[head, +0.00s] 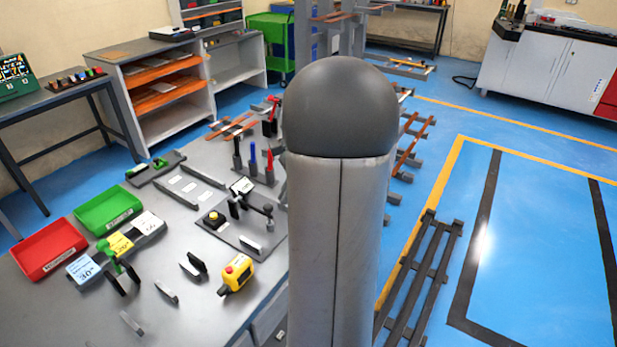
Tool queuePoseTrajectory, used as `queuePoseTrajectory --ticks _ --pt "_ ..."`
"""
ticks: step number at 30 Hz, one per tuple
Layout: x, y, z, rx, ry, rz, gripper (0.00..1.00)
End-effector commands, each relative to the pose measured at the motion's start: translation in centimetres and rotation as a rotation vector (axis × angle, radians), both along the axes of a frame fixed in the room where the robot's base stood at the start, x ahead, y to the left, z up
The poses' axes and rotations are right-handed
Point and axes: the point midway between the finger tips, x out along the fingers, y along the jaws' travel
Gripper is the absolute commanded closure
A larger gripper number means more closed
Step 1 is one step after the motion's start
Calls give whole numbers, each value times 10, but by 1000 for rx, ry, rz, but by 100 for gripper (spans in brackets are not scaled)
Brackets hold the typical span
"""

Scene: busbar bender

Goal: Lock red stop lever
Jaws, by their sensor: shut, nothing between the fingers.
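I cannot pick out the red stop lever for certain. A small upright red handle (269,163) stands at the back right of the grey bench, beside a blue one and a black one. A red-topped part (271,107) shows behind it, too small to make out. A bender-like fixture (240,222) with a dark plate, upright posts and a round dark knob stands on the bench, close to the grey column. My gripper is not in view. The large grey column with a dark dome in the middle looks like part of my own body and hides what is behind it.
The grey bench (190,310) also holds a red bin (47,250), a green bin (107,211), numbered cards (84,268) and a yellow box with a red button (236,275). A dark slatted rack (424,275) lies on the right. Blue floor beyond it is clear.

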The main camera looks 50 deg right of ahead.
Motion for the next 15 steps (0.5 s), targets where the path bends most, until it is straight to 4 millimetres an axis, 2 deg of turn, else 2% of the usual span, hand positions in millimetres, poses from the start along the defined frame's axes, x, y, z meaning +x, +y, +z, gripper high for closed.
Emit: queuePoseTrajectory --ticks 1,3,6,10,12,15 --pt "-9 -40 -4 50 -1 -144 100" --pt "-20 -85 -9 116 -11 -324 100" --pt "-44 -142 -16 203 -28 -543 100" --pt "-74 -194 -24 290 -53 -747 100" --pt "-87 -211 -27 322 -65 -819 100" --pt "-97 -225 -29 348 -74 -876 100"
